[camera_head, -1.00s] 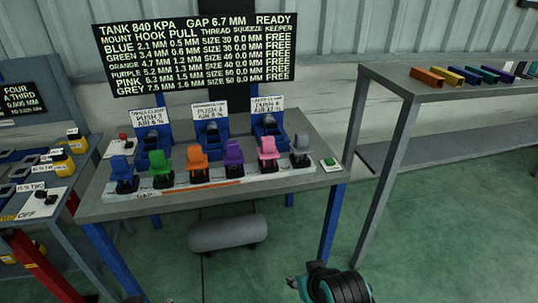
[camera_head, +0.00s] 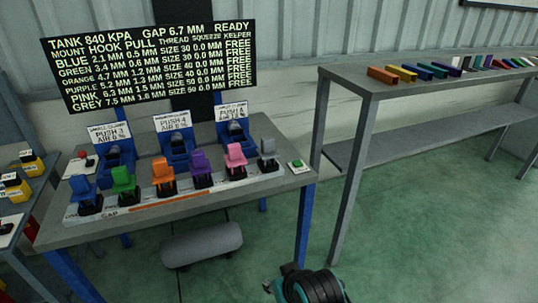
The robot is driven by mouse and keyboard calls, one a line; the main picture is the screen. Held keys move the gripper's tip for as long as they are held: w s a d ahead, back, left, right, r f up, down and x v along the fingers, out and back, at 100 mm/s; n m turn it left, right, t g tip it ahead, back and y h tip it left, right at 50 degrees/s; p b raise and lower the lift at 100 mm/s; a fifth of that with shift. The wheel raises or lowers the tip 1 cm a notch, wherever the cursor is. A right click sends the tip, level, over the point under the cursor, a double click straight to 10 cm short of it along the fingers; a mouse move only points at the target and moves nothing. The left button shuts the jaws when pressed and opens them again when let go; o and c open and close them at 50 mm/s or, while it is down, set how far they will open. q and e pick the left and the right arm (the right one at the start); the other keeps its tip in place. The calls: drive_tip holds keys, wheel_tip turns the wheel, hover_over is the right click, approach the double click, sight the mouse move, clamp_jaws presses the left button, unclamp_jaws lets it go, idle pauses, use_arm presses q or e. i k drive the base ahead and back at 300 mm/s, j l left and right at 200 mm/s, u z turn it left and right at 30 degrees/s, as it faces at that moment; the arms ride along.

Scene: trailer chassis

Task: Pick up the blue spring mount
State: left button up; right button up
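The blue spring mount (camera_head: 83,191) stands upright at the left end of a row of coloured mounts on a pale strip along the table's front. The green mount (camera_head: 124,182) is just right of it, then orange (camera_head: 162,173), purple (camera_head: 201,164), pink (camera_head: 236,158) and grey (camera_head: 267,151). A dark and teal part of my own arm (camera_head: 312,287) shows at the bottom edge, well away from the mounts. No fingertips of either gripper are in view.
The grey table (camera_head: 215,207) carries several blue clamps (camera_head: 176,148) behind the mounts and a green button (camera_head: 296,163) at right. A tank (camera_head: 202,245) lies below. A taller bench (camera_head: 345,80) with coloured channel pieces (camera_head: 383,75) stands right. Green floor between is clear.

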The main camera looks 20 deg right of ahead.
sight(83, 191)
drive_tip(key=i+j, duration=0.2)
drive_tip(key=j, duration=0.15)
drive_tip(key=i+j, duration=0.45)
drive_tip(key=j, duration=0.25)
